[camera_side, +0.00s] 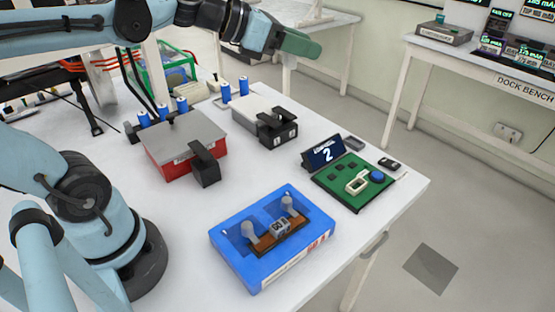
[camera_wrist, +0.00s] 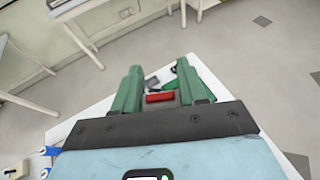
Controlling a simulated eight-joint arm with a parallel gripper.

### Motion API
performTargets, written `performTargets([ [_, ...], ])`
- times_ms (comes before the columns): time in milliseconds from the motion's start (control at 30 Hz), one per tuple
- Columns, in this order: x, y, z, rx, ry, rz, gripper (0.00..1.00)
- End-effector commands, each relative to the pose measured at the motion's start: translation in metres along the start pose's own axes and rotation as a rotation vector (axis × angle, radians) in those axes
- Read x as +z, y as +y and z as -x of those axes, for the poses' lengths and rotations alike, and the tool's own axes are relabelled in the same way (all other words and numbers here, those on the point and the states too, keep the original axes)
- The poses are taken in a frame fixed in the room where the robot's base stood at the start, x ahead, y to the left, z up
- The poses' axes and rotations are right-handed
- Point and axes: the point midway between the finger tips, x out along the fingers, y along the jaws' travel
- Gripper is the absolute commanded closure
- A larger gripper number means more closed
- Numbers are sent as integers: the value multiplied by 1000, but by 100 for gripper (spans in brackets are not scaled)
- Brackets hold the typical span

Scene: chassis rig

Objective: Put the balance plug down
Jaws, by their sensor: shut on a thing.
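My gripper (camera_side: 300,45) is raised high over the back of the table in the side view, its green fingers pointing right. In the wrist view the two green fingers of my gripper (camera_wrist: 160,88) stand apart with a small red piece between them, which I take to be the balance plug (camera_wrist: 160,97). The fingers are shut on it. In the side view the plug is hidden by the fingers. It is held well clear of the white table (camera_side: 350,235).
A blue tray (camera_side: 250,276) with a brown holder stands at the front. A green board (camera_side: 347,197) and a small display (camera_side: 323,153) are at the right. A red box (camera_side: 180,165), a grey box with black clamp (camera_side: 277,130) and several blue cells stand behind. Bare table lies between them.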

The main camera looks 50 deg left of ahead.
Motion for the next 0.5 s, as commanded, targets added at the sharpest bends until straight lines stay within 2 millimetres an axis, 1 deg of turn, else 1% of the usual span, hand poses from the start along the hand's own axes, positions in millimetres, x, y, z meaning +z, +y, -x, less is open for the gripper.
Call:
performTargets([
  [33, 0, 5, 7, 30, 0, 12, 87],
  [100, 1, 10, 14, 64, 0, 25, 87],
  [267, 2, 15, 22, 99, 0, 40, 87],
  [367, 2, 14, 20, 94, 0, 39, 87],
  [500, 1, 6, 6, 33, 1, 14, 87],
])
